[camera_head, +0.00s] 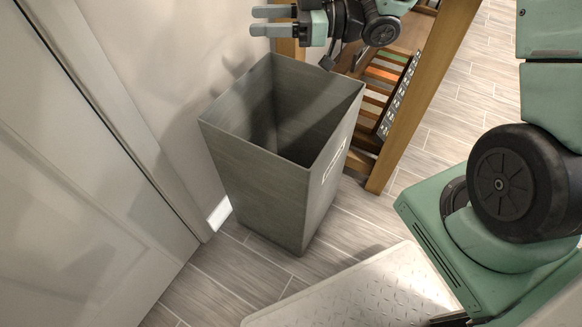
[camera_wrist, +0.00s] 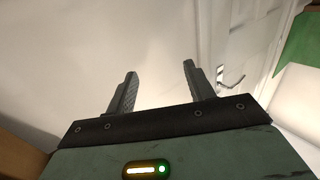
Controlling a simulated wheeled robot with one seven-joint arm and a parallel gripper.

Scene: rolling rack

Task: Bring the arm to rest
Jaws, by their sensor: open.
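My gripper (camera_head: 262,20) shows at the top of the head view, above and behind the grey bin, close to the pale wall. Its two fingers point left and stand apart with nothing between them. In the wrist view the gripper (camera_wrist: 158,85) is also open and empty, with a pale surface beyond the fingers. My green and black arm links reach across the top and down the right side of the head view.
A tall grey bin (camera_head: 240,165) stands open on the wood-look floor (camera_head: 480,75), and its visible inside looks empty. A wooden rack (camera_head: 425,95) with slats stands right behind it. A white panelled door (camera_head: 70,190) and the wall (camera_head: 195,40) bound the left side.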

